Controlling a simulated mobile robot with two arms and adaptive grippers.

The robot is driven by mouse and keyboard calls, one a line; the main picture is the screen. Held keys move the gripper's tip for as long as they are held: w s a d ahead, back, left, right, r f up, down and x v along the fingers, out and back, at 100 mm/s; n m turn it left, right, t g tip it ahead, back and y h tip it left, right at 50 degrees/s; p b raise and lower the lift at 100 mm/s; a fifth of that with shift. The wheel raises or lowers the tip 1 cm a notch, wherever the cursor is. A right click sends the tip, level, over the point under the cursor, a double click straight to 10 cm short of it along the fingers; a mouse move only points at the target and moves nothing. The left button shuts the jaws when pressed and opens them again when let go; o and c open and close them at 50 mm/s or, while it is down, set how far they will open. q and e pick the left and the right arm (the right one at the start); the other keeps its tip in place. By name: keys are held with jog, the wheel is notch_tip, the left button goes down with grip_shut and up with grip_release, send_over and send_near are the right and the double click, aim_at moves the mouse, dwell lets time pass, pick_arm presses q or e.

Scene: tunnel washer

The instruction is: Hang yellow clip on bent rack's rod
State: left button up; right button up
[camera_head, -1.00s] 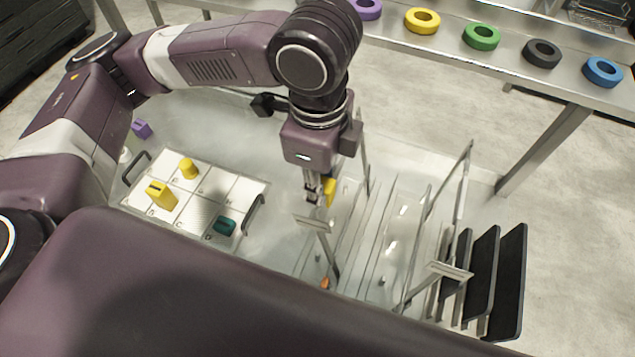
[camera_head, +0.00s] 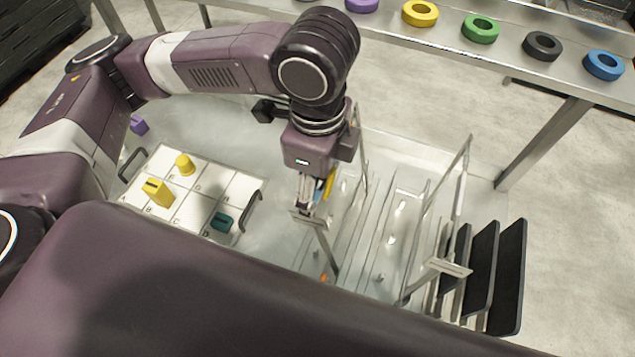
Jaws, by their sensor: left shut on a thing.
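My left gripper (camera_head: 309,203) reaches down from above at the middle of the camera_head view. It is shut on the yellow clip (camera_head: 328,184), which shows as a yellow sliver at the right side of the fingers and is partly hidden by them. The bent metal rack (camera_head: 325,245) stands just below the fingertips. The fingers overlap its flat top end in the picture, and I cannot tell whether the clip touches the rod. My right gripper is not in view.
A white tray (camera_head: 200,207) at left holds two yellow pieces and a teal piece (camera_head: 222,221). A metal rack with upright posts (camera_head: 449,267) and dark panels (camera_head: 508,280) stands at right. Coloured rings, including a green ring (camera_head: 481,29), lie on the back shelf.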

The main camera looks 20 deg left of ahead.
pick_arm(q)
jog(key=shift+o, duration=0.2)
jog(key=shift+s+f, duration=0.2)
jog(key=shift+f, duration=0.15)
jog(key=o, duration=1)
jog(key=shift+w, duration=0.1)
jog(key=o, duration=0.9)
jog(key=shift+w+r, duration=0.15)
jog(key=shift+c, duration=0.2)
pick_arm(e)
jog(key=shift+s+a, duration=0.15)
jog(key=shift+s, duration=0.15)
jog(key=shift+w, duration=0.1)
pick_arm(q)
notch_tip(320, 180, up, 12)
jog(key=shift+r, duration=0.1)
